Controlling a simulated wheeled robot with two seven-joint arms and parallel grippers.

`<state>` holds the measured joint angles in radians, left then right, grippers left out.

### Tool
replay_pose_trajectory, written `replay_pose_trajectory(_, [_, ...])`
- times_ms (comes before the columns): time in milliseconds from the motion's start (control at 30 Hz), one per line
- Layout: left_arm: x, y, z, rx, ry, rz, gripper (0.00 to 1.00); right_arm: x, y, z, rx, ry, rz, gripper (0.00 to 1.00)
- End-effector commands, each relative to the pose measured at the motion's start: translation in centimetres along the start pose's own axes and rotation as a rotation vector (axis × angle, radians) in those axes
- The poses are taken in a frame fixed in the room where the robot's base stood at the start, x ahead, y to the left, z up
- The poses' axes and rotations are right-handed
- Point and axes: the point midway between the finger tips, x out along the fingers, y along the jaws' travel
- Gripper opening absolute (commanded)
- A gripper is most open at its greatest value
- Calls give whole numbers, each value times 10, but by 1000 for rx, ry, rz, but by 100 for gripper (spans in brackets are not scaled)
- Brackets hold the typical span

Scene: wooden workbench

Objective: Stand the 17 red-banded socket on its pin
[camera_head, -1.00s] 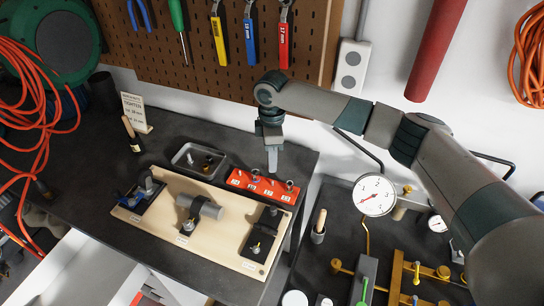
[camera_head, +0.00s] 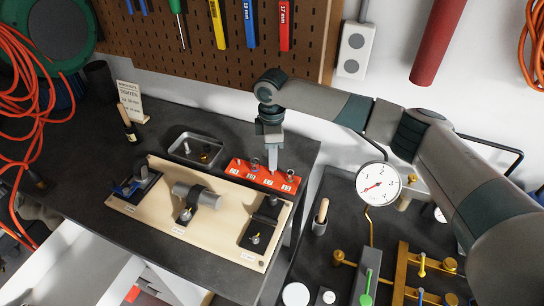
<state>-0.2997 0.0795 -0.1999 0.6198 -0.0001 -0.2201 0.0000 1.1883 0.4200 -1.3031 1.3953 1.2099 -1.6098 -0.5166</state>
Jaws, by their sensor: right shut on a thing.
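The red socket rail (camera_head: 262,178) lies along the back right edge of the pale wooden board on the workbench. Sockets or pins stand along it, including one (camera_head: 290,173) at its right end and one (camera_head: 255,163) left of my gripper. My right gripper (camera_head: 273,167) points down at the right half of the rail, its fingertips at or just above the third position. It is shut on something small. The fingers hide the held thing, and I can see no red band or number. I cannot tell whether it touches a pin. My left gripper is not in view.
The wooden board (camera_head: 150,208) carries clamped fixtures. A grey metal tray (camera_head: 178,152) with small parts sits behind it. A sign (camera_head: 131,102) stands at the left. A pressure gauge (camera_head: 378,184) and brass fittings occupy the lower bench at right.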

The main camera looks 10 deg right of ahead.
Motion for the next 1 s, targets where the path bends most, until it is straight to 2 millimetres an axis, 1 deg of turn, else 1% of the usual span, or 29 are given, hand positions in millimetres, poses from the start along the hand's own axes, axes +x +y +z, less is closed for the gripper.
replay_pose_trajectory(33, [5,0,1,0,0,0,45,4,0,0,0,0,1,0])
replay_pose_trajectory(167, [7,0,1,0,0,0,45,7,0,0,0,0,1,0])
replay_pose_trajectory(633, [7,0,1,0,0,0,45,8,0,0,1,0,1,0])
replay_pose_trajectory(1000, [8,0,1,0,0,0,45,18,0,0,2,1,1,0])
